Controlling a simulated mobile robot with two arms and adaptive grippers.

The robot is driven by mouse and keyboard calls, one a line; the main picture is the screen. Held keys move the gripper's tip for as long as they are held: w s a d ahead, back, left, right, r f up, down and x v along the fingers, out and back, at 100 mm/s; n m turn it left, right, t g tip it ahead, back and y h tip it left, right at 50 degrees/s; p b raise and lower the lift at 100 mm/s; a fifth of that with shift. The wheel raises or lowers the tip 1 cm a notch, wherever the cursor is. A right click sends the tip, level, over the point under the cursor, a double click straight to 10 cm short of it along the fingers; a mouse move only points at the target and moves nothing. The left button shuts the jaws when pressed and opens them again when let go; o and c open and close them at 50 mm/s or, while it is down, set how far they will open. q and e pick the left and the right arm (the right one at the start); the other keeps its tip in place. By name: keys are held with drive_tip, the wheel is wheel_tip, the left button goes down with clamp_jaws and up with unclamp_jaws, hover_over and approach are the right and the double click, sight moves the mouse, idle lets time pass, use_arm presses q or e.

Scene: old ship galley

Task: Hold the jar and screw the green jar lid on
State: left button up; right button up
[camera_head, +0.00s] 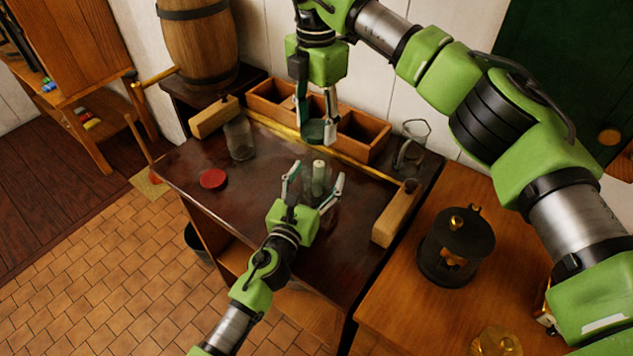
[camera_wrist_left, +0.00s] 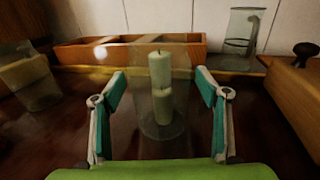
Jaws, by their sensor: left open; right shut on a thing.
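A clear glass jar (camera_head: 331,211) stands upright on the dark tabletop, with pale green candle shapes inside. It also shows in the left wrist view (camera_wrist_left: 145,119). My left gripper (camera_head: 313,182) is open, with its fingers on either side of the jar; contact cannot be told. It also shows in the left wrist view (camera_wrist_left: 160,85). My right gripper (camera_head: 316,108) points down above and behind the jar in the head view, shut on the dark green jar lid (camera_head: 316,131). The lid is apart from the jar in the picture.
A second glass jar (camera_head: 239,140) and a red lid (camera_head: 213,179) are at the left. A wooden divided box (camera_head: 369,131) runs along the back, with a glass jug (camera_head: 411,146) at its right. Wooden blocks (camera_head: 397,214) flank the tabletop. A dark lantern (camera_head: 455,246) stands right.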

use_arm(q)
drive_tip(key=c, duration=1.7)
use_arm(e)
hover_over(316, 152)
drive_tip(key=s, duration=0.3)
drive_tip(key=shift+w+f, duration=0.15)
drive_tip(key=shift+f, duration=1.15)
drive_tip(key=shift+w+f, duration=0.1)
drive_tip(key=shift+f, duration=1.15)
drive_tip(key=shift+f, duration=0.85)
drive_tip(key=shift+f, duration=0.6)
